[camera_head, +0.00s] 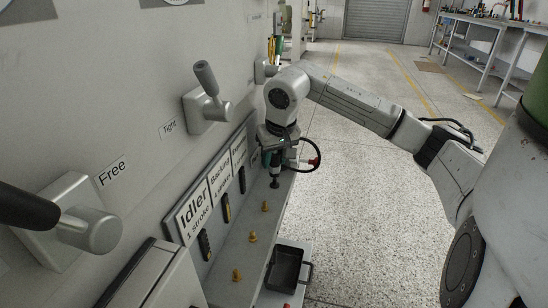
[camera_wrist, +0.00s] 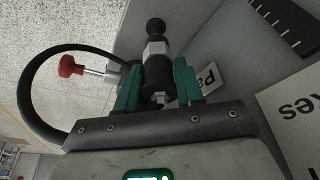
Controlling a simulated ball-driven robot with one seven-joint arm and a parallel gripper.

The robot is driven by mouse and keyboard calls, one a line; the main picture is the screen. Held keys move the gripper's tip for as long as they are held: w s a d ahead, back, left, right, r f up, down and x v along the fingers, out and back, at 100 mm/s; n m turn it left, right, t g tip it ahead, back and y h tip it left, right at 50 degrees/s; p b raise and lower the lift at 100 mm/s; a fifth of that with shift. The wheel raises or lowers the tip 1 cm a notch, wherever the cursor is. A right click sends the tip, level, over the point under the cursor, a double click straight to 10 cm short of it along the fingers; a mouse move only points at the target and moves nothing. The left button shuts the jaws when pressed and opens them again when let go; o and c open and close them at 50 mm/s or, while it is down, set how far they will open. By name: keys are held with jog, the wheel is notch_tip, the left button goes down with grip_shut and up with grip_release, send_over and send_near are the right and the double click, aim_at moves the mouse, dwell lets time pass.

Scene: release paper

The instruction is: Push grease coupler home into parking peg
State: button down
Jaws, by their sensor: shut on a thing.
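My gripper (camera_head: 271,160) is at the far end of the ledge on the wall panel. In the wrist view its two teal fingers (camera_wrist: 158,78) are shut on the grease coupler (camera_wrist: 155,48), a black and silver cylinder with a black rounded end. In the head view the coupler's dark end (camera_head: 275,183) points down above the ledge, and a black hose with a red part loops out to the right. A label starting "Pa" (camera_wrist: 210,78) is partly hidden behind a finger. I cannot make out the parking peg; whether the coupler touches it cannot be told.
Several brass fittings (camera_head: 252,237) stand in a row along the ledge (camera_head: 225,290), below labelled plates (camera_head: 193,212) and black gauge strips. A black tray (camera_head: 285,267) is at the ledge's outer side. Levers (camera_head: 207,95) stick out from the wall. Open floor (camera_head: 370,200) lies right.

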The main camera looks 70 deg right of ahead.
aim_at(274, 168)
jog(key=shift+f+b, duration=1.7)
jog(key=shift+f, duration=0.15)
jog(key=c, duration=0.6)
grip_release()
jog(key=p+v, duration=0.4)
jog(key=v, duration=0.6)
jog(key=shift+a+r+p, duration=0.1)
jog(key=shift+r+p, duration=0.2)
jog(key=shift+p, duration=0.05)
